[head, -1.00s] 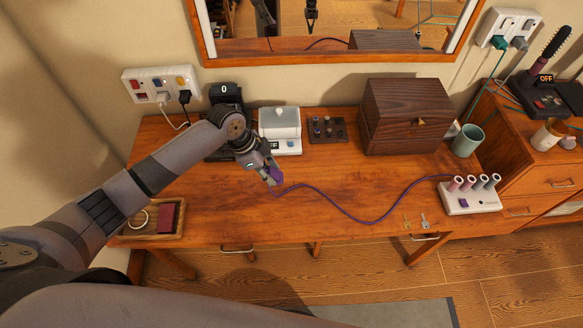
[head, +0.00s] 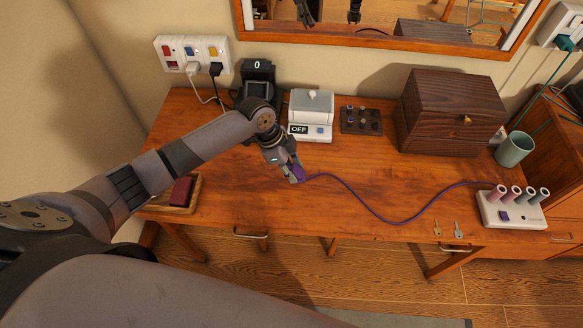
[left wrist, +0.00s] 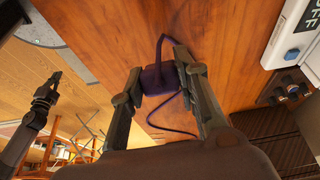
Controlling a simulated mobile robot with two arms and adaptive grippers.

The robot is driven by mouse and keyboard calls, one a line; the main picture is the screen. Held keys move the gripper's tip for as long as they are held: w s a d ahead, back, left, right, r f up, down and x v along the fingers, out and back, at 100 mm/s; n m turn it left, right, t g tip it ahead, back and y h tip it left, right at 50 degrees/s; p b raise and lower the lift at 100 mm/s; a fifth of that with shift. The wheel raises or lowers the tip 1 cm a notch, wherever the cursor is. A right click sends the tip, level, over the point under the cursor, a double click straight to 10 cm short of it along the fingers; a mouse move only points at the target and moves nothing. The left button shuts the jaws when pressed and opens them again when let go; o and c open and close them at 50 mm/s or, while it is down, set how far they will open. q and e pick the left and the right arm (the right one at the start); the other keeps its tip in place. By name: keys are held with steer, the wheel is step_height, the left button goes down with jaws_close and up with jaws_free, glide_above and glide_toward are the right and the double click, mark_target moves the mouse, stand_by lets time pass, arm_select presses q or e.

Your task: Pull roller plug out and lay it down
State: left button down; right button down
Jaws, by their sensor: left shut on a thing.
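My left gripper (head: 292,173) is shut on the purple roller plug (head: 299,174) over the front middle of the wooden table. In the left wrist view the plug (left wrist: 158,79) sits between the two fingers, with its cord leaving it. I cannot tell whether the plug touches the tabletop. The purple cord (head: 393,221) runs right across the table to the white roller base (head: 512,214), which holds several pink and grey rollers. The wall socket strip (head: 193,53) holds a white and a black plug. My right gripper (left wrist: 48,90) appears at the left wrist view's left edge; its jaw state is unclear.
A white device (head: 311,115) reading OFF, a dark rack (head: 361,120) and a wooden box (head: 452,112) stand along the back. A green cup (head: 514,149) is right. Two keys lie near the front edge. A small tray (head: 194,199) is left. The middle tabletop is clear.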

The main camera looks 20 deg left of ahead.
arm_select(q)
steer(key=shift+f, duration=0.5)
steer(key=shift+f+b, duration=0.6)
steer(key=shift+f, duration=0.05)
steer(key=shift+f+b, duration=0.65)
steer(key=shift+f, duration=0.45)
steer(key=c, duration=1.1)
jaws_free()
steer(key=shift+r, duration=0.1)
steer(key=v, duration=1.1)
steer(key=shift+a+r, duration=0.15)
steer(key=shift+r, duration=0.25)
